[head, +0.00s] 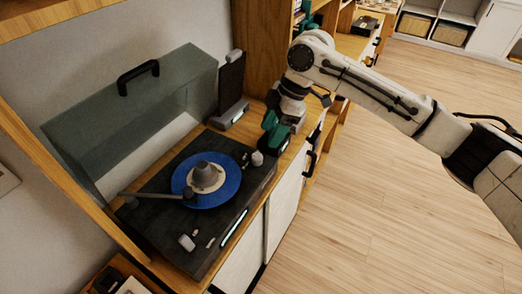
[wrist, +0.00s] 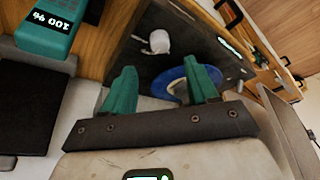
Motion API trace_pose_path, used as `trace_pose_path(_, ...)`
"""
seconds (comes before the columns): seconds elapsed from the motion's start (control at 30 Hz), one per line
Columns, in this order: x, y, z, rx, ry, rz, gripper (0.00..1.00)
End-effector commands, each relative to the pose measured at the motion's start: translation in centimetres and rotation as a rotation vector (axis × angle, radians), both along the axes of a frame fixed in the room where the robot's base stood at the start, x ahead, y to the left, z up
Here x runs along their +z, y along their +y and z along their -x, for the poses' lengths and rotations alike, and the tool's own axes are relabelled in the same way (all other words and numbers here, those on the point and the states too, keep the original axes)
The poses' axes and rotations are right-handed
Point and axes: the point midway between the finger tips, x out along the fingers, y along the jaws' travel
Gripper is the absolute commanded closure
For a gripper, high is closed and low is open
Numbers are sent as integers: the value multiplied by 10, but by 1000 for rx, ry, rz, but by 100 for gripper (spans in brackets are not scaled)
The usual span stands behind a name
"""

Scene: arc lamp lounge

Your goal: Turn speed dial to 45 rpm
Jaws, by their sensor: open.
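The dark turntable (head: 165,235) sits on the wooden cabinet with a blue record (head: 222,192) on its platter. A pale round knob (head: 257,158) stands at its far right corner, seemingly the speed dial; its markings are too small to read. The knob also shows in the wrist view (wrist: 160,41), ahead of the fingers. My gripper (wrist: 163,88) has teal fingers, spread apart and empty. In the head view my gripper (head: 271,128) hangs just beyond the knob, apart from it. The blue record (wrist: 170,82) is partly hidden behind a finger in the wrist view.
A raised translucent cover (head: 135,110) stands behind the turntable, and the tonearm (head: 155,196) reaches over the record. A dark upright stand (head: 231,75) is beside the cover. The wooden floor (head: 370,200) is clear.

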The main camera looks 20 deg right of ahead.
Motion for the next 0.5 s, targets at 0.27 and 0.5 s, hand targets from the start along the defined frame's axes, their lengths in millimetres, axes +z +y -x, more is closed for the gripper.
trace_pose_path(0.27,-47,19,-3,-1,1,0,42)
trace_pose_path(0.5,-72,30,-5,-1,0,-1,42)
